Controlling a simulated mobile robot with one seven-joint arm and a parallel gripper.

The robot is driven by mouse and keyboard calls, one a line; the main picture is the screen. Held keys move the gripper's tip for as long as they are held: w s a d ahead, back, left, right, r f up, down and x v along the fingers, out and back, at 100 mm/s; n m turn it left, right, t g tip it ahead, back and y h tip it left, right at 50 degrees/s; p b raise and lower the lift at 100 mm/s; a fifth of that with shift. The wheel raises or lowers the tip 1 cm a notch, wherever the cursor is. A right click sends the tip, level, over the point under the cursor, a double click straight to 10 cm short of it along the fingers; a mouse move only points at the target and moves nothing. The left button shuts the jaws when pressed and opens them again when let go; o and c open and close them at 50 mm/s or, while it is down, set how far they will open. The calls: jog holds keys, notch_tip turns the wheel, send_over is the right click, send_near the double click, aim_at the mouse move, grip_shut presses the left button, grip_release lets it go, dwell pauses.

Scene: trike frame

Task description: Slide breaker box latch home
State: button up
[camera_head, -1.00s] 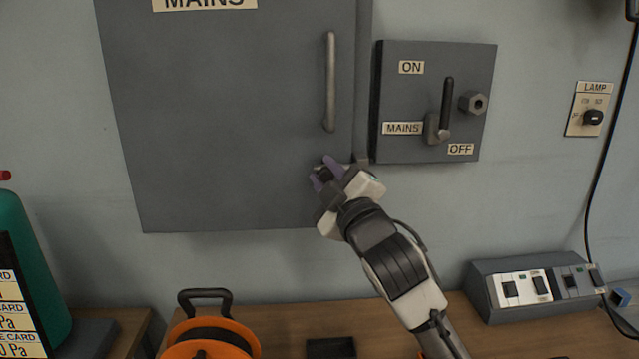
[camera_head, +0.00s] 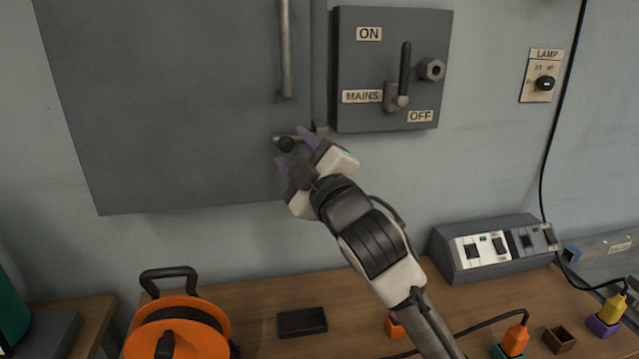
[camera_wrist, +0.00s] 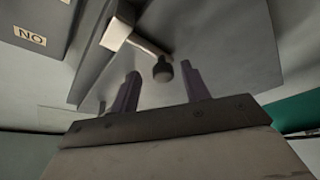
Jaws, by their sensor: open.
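The breaker box (camera_head: 170,110) is a large grey cabinet on the wall with its door shut. Its latch (camera_head: 286,143) is a small metal bar with a dark round knob, low by the door's right edge. The wrist view shows the bar running from a pale block at the edge to the dark knob (camera_wrist: 162,70). My gripper (camera_head: 294,149) is open, its purple fingers pointing at the door around the knob. In the wrist view the gripper (camera_wrist: 160,88) has a finger on either side of the knob, which appears just beyond the tips. Contact cannot be told.
A grey mains switch box (camera_head: 390,70) with an upright lever is right of the door. The door's bar handle (camera_head: 287,50) is above my gripper. Below, the bench (camera_head: 260,290) holds an orange cable reel (camera_head: 180,330), a black block (camera_head: 302,322) and a socket panel (camera_head: 490,250).

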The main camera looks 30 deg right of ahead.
jog(key=b+v, duration=0.3)
jog(key=v, duration=0.8)
jog(key=shift+b, duration=0.35)
